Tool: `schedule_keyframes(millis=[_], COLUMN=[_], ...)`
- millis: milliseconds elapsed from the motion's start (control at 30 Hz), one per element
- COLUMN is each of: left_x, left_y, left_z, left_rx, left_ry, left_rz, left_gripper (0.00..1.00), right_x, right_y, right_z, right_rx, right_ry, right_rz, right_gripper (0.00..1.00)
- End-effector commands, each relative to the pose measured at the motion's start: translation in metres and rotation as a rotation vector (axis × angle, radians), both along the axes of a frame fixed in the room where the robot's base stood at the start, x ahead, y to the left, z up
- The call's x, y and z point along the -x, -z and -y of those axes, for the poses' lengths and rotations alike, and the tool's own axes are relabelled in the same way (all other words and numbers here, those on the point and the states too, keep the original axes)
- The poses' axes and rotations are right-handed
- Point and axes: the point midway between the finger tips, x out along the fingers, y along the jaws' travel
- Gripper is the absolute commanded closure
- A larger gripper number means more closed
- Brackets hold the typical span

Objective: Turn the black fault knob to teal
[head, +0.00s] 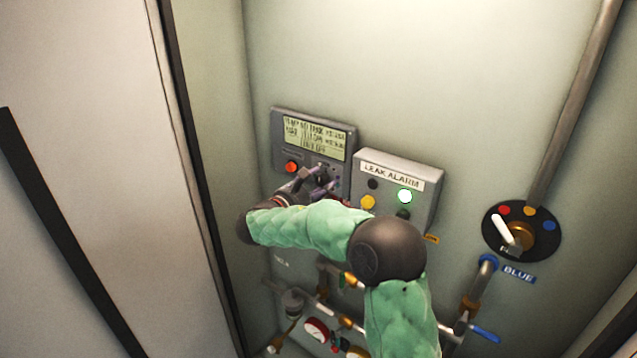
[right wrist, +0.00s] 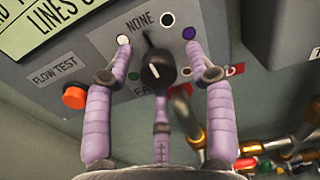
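The black fault knob (right wrist: 156,70) is on the grey panel box under the word NONE; a white mark shows on its face. Coloured dots ring it: white (right wrist: 123,40), dark (right wrist: 167,19), purple (right wrist: 189,33), green or teal (right wrist: 133,76) and a red one lower right. The FAULT label below is partly hidden. My right gripper (right wrist: 159,60) is open, its purple fingers on both sides of the knob, apart from each other; I cannot tell whether they touch it. In the head view my right gripper (head: 318,182) covers the lower panel. My left gripper is not in view.
An orange button (right wrist: 74,97) marked FLOW TEST is left of the knob. The LEAK ALARM box (head: 425,195) with a lit green lamp is close on the right. Pipes and gauges (head: 316,329) are below, and a round selector (head: 520,232) is further right.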

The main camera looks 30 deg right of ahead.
Motion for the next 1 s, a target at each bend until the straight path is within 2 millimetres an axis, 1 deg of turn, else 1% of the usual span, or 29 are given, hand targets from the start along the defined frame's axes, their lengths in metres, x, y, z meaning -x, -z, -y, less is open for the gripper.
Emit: schedule_keyframes(millis=[33,67,100,167,367,567,767,1000], left_x=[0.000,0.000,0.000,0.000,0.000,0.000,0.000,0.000], left_y=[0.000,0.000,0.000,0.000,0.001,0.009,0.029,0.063], left_z=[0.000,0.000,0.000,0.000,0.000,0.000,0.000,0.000], left_rx=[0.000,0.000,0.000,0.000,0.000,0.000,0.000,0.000], left_ry=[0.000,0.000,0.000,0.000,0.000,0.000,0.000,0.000], left_rz=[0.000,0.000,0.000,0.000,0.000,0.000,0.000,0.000], left_gripper=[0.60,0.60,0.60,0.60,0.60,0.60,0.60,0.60], right_x=[0.000,0.000,0.000,0.000,0.000,0.001,0.000,0.000], right_y=[0.000,0.000,0.000,0.000,0.001,0.003,0.005,0.007], right_z=[0.000,0.000,0.000,0.000,0.000,0.000,0.000,0.000], right_rx=[0.000,0.000,0.000,0.000,-0.001,-0.018,-0.060,-0.142], right_ry=[0.000,0.000,0.000,0.001,0.001,0.002,0.003,0.004], right_rz=[0.000,0.000,0.000,0.000,0.002,0.039,0.143,0.339], right_gripper=[0.64,0.72,0.83,1.00,1.00,1.00,1.00,1.00])
